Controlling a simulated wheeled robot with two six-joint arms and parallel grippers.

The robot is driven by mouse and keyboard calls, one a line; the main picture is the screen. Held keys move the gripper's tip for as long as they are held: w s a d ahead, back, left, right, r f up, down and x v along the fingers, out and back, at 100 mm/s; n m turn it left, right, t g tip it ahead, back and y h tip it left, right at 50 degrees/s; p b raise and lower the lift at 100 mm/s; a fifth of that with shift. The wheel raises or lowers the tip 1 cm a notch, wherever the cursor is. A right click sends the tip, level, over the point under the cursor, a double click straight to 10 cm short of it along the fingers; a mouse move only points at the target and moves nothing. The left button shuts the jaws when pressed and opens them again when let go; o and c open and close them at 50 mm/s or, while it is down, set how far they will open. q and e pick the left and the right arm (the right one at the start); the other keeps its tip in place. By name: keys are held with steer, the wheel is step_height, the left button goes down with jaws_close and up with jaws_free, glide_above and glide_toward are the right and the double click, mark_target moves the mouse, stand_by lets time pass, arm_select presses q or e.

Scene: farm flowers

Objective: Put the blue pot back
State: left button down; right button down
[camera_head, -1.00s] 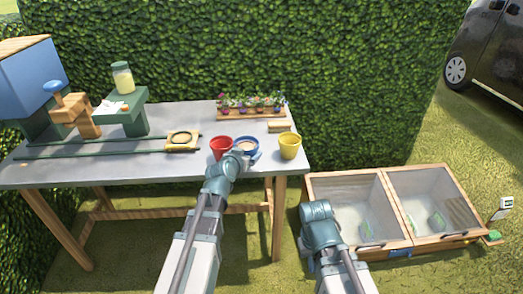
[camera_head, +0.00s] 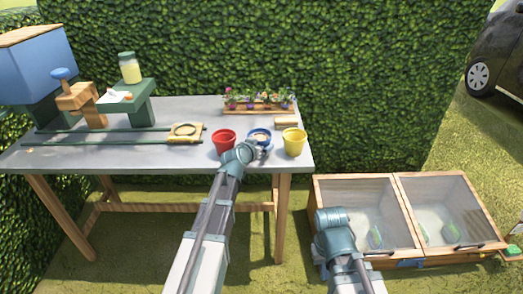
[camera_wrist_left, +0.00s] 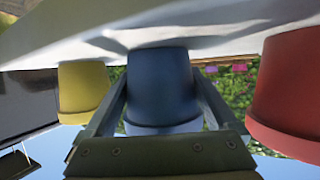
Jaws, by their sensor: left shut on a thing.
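The blue pot (camera_head: 259,134) is at the front of the grey table (camera_head: 110,152), between the red pot (camera_head: 223,141) and the yellow pot (camera_head: 294,141). My left gripper (camera_head: 256,148) is shut on it from the front. In the left wrist view, which is upside down, the blue pot (camera_wrist_left: 160,88) is between the two fingers, its base close to the tabletop. I cannot tell whether it touches. The yellow pot (camera_wrist_left: 83,90) and red pot (camera_wrist_left: 290,95) stand on either side. My right gripper (camera_head: 334,222) is low before the cold frame, its fingers hidden.
A flower tray (camera_head: 258,108) and a small wooden block (camera_head: 286,122) lie behind the pots. A wooden ring fixture (camera_head: 186,130) sits on rails to the left. The cold frame (camera_head: 405,180) stands on the grass right of the table.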

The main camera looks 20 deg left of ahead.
arm_select(q)
steer(key=shift+r, duration=0.1)
steer(key=shift+f, duration=0.25)
jaws_free()
steer(key=shift+r, duration=0.1)
steer(key=shift+s+r+p, duration=0.3)
steer(key=p+v, duration=0.4)
steer(key=v, duration=0.7)
steer(key=shift+s, duration=0.25)
